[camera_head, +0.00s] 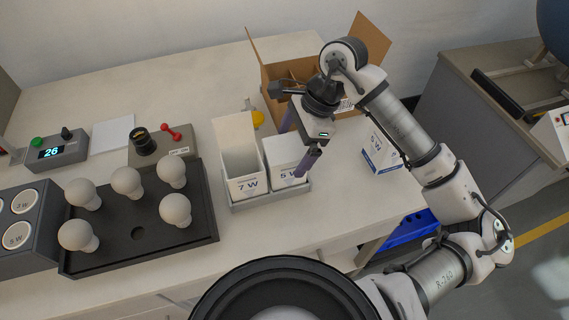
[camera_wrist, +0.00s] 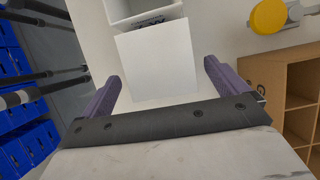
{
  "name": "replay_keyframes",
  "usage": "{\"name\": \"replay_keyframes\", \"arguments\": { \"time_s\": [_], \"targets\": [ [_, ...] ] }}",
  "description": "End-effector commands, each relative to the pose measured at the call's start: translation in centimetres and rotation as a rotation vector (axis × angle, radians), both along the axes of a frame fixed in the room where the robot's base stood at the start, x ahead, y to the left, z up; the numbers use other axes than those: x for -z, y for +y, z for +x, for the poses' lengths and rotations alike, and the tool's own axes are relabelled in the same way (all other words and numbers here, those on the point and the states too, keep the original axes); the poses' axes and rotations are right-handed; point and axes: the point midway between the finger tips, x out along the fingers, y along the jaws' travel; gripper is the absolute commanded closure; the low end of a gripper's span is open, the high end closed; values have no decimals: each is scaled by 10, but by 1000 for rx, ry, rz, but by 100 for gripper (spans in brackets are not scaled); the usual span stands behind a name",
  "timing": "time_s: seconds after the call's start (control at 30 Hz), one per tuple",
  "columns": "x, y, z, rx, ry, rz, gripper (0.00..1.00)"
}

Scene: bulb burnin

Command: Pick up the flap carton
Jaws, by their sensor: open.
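A white carton marked 7 W (camera_head: 242,162) stands open with its tall back flap (camera_head: 233,128) raised, in a shallow grey tray (camera_head: 272,199). Beside it to the right, in the same tray, stands a white carton marked 5 W (camera_head: 283,178) with a closed top. My gripper (camera_head: 297,140) is open and empty at the 5 W carton, its purple fingers towards the back and front. In the wrist view, the flat white top of the 5 W carton (camera_wrist: 158,62) lies between my fingers (camera_wrist: 160,88). The open carton (camera_wrist: 140,10) shows beyond it. I cannot tell whether the fingers touch anything.
An open cardboard box (camera_head: 270,72) with dividers stands behind my gripper. A third white carton (camera_head: 380,150) stands to the right, partly behind my arm. A black tray (camera_head: 137,260) holds several bulbs at left. A yellow-topped object (camera_head: 258,118) stands behind the cartons.

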Motion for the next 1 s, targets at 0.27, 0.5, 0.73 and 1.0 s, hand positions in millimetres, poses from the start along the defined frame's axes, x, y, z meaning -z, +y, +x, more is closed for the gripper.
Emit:
{"name": "replay_keyframes", "arguments": {
  "time_s": [0.27, 0.5, 0.73, 1.0],
  "targets": [
    [30, 17, -5, 1, 3, 4, 2],
    [41, 20, -6, 1, 1, 1, 2],
    [41, 20, -6, 0, 0, 1, 16],
    [41, 20, -6, 0, 0, 1, 49]
  ]
}}
